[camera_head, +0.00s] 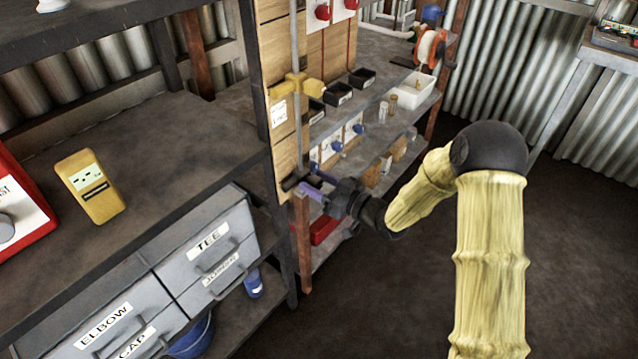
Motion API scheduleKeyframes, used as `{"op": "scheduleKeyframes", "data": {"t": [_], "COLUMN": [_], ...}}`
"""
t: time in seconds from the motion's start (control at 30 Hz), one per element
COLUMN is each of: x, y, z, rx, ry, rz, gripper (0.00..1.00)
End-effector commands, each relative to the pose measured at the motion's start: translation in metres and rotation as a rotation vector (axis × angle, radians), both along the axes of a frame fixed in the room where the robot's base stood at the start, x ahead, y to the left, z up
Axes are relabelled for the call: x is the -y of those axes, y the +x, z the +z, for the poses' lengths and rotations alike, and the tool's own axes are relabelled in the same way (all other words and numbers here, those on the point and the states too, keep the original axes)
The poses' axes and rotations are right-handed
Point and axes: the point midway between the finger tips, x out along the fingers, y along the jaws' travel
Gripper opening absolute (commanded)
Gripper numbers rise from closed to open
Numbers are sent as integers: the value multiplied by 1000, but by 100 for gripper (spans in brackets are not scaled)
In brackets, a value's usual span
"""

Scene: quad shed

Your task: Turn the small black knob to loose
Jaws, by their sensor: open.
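A small black knob (290,183) sits low on the edge of the wooden panel, below a yellow fitting on a vertical pipe. My gripper (306,181) has purple fingers and is right at the knob, pointing left towards it. The fingers are open, one above the other in the picture. I cannot tell whether either finger touches the knob. The knob's markings and the way it is turned are too small to read, and the fingers partly cover the area around it.
The wooden panel (282,150) and the yellow fitting (297,86) stand just above my gripper. A shelf with black bins (338,94) and a white tray (414,91) lies behind. Grey drawers (209,250) are at the left. The floor (585,250) at the right is clear.

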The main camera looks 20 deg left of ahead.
Motion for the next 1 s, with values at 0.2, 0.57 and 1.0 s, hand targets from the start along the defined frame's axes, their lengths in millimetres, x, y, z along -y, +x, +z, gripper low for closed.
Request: {"op": "scheduleKeyframes", "data": {"t": [0.2,0.57,1.0], "x": [1,1,1], "y": [0,0,0], "z": [0,0,-3], "rx": [0,15,207], "ry": [0,-6,-83], "rz": [0,0,0], "gripper": [23,7,7]}}
